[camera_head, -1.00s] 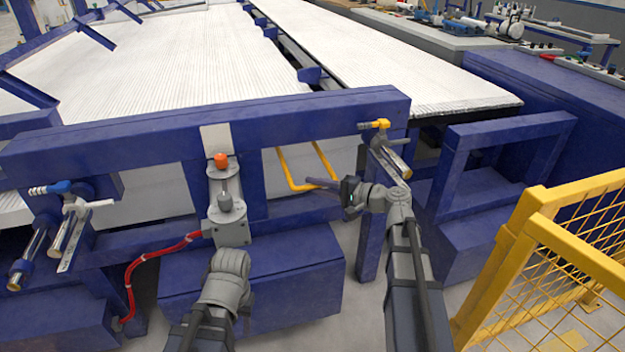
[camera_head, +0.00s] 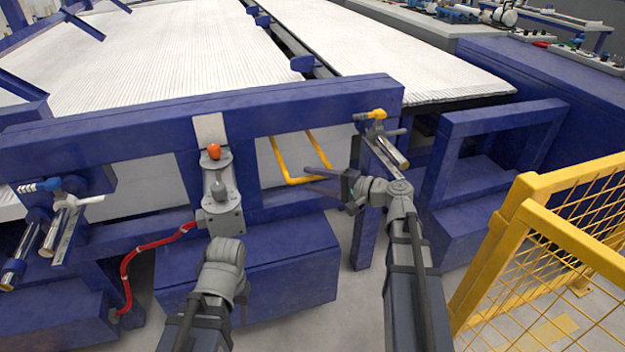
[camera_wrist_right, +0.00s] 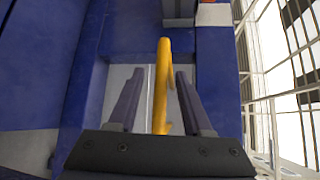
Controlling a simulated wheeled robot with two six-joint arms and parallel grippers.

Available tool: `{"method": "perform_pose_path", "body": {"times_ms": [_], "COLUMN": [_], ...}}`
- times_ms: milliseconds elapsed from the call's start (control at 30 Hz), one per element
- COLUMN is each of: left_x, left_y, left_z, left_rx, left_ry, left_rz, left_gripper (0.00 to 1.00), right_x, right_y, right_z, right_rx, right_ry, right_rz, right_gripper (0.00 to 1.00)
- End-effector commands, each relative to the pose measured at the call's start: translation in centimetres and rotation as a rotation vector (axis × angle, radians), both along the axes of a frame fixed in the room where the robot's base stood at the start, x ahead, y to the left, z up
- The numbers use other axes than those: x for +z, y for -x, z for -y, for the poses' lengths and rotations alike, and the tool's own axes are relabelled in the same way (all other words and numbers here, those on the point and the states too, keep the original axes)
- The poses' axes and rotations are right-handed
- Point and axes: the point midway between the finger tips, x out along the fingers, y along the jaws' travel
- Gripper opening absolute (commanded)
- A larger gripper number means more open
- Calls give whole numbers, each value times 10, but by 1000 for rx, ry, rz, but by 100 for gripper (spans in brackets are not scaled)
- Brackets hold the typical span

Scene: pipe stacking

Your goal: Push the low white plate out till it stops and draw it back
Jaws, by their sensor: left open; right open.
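The low white plate (camera_head: 343,148) shows through the opening in the blue frame, partly hidden by the frame. A yellow U-shaped handle (camera_head: 284,160) is in front of it. My right gripper (camera_head: 306,180) is open at the handle's lower end. In the right wrist view the yellow bar (camera_wrist_right: 162,85) runs between the two open fingers (camera_wrist_right: 160,75), with a gap on each side. The fingers do not close on it. My left arm's wrist (camera_head: 223,265) is low, in front of the blue frame; its gripper fingers are hidden.
A grey device with an orange knob (camera_head: 214,152) stands left of the opening, with a red hose (camera_head: 150,255). A clamp with a yellow tip (camera_head: 376,115) is just above my right wrist. A yellow mesh fence (camera_head: 560,230) stands at the right. White ribbed beds (camera_head: 170,60) lie behind.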

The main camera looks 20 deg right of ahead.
Motion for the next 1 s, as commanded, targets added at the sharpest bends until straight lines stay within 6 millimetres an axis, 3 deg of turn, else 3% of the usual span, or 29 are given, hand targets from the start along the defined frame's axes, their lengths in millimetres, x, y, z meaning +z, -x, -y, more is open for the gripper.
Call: {"method": "perform_pose_path", "body": {"times_ms": [433, 1000], "left_x": [9, 10], "left_y": [0, 0], "left_z": [0, 0], "left_rx": [0, 0], "left_ry": [2, 2], "left_rz": [-1, -1], "left_gripper": [48, 48], "right_x": [9, 9], "right_y": [44, 48], "right_z": [47, 51], "right_rx": [-2, 0], "right_ry": [0, 1], "right_rz": [0, -1], "right_gripper": [50, 50]}}
